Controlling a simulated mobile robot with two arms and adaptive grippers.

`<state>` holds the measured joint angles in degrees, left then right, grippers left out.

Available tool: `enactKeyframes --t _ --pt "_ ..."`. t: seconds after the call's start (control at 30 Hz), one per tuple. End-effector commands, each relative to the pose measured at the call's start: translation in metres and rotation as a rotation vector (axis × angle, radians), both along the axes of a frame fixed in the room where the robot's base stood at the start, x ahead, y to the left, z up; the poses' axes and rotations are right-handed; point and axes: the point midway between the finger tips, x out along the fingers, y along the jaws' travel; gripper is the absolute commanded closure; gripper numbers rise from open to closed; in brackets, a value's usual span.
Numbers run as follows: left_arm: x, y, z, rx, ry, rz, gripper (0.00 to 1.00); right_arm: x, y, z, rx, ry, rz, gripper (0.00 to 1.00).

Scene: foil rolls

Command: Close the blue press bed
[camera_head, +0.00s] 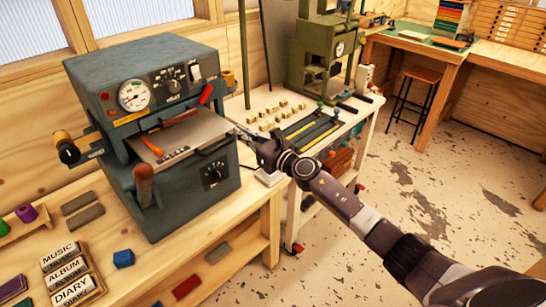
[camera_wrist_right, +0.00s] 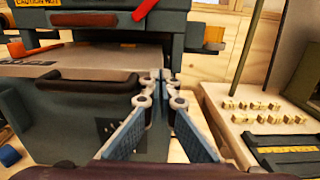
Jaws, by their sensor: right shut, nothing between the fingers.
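The blue press (camera_head: 150,80) stands on the wooden bench at the left, with a dial and switches on its upper front. Its bed (camera_head: 200,127), a flat grey plate, sticks out at the front below the upper housing. A dark handle (camera_head: 217,143) runs along the bed's front edge. In the right wrist view the bed (camera_wrist_right: 100,57) and its handle (camera_wrist_right: 85,88) fill the left side. My right gripper (camera_head: 238,132) is shut and empty at the bed's right front corner. The fingertips (camera_wrist_right: 160,76) look close to the plate's edge; I cannot tell whether they touch. My left gripper is out of view.
A red lever (camera_head: 206,94) and a brown-knobbed lever (camera_head: 144,178) stick out from the press. A white cart (camera_head: 345,125) with small brass blocks and a green press (camera_head: 318,55) stands to the right.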

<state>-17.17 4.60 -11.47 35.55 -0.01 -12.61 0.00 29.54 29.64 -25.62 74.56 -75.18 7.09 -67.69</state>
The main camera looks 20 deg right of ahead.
Motion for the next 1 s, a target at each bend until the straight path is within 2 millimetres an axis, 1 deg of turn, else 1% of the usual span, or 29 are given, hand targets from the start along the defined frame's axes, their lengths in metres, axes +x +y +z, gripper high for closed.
enactKeyframes --t 0.03,0.1,0.3,0.5,0.83,1.0 --pt "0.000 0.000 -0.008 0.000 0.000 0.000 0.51 0.009 0.004 -0.003 0.001 -0.002 0.000 1.00" --pt "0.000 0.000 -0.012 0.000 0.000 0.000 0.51 0.019 0.007 -0.002 -0.001 -0.001 0.001 1.00" --pt "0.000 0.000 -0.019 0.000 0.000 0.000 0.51 0.036 0.014 -0.002 0.001 0.001 0.001 1.00" --pt "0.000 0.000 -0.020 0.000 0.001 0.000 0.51 0.041 0.016 -0.001 0.001 0.001 0.001 1.00" --pt "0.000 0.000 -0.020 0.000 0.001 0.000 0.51 0.041 0.015 -0.001 0.001 0.001 0.001 1.00" --pt "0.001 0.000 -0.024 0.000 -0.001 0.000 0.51 0.040 0.009 -0.002 0.000 0.001 0.001 1.00"
